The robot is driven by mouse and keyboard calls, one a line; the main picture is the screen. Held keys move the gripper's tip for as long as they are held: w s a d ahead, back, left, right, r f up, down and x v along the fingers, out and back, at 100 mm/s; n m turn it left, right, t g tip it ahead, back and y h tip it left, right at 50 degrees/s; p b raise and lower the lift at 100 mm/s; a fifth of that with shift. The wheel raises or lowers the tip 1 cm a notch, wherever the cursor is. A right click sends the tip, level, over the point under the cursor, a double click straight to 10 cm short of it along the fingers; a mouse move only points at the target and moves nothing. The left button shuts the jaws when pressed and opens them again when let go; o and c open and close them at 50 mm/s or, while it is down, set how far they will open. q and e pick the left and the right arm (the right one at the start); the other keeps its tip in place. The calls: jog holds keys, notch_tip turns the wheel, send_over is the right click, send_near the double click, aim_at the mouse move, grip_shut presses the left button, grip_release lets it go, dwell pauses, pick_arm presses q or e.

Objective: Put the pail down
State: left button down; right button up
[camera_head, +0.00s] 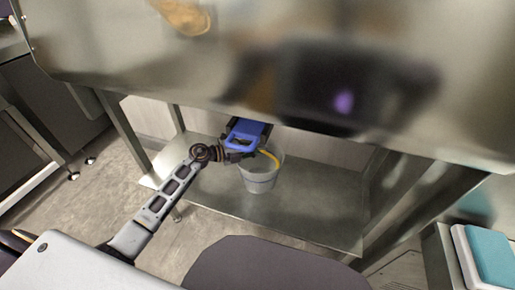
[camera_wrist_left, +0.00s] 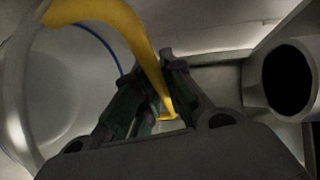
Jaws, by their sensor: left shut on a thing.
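The pail (camera_head: 261,180) is pale grey with a yellow handle (camera_head: 270,158), upright at the lower steel shelf under the metal table. I cannot tell whether its base touches the shelf. My left gripper (camera_head: 255,155) reaches in from the left at the pail's rim. In the left wrist view the fingers (camera_wrist_left: 162,95) are closed around the yellow handle (camera_wrist_left: 125,22), and the pail's pale inside (camera_wrist_left: 75,85) shows at the left, with a blue line in it. My right gripper is not in view.
The lower shelf (camera_head: 310,215) is bare around the pail. The large steel table (camera_head: 230,60) hangs over it, with legs (camera_head: 120,130) at the left. A teal-topped box (camera_head: 490,257) stands at the lower right.

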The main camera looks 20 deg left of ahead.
pick_arm(q)
jog(key=shift+f, duration=0.1)
jog(key=c, duration=1.5)
grip_release()
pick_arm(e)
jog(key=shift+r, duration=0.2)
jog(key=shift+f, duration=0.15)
pick_arm(q)
jog(key=p+v, duration=0.1)
jog(key=v, duration=1.1)
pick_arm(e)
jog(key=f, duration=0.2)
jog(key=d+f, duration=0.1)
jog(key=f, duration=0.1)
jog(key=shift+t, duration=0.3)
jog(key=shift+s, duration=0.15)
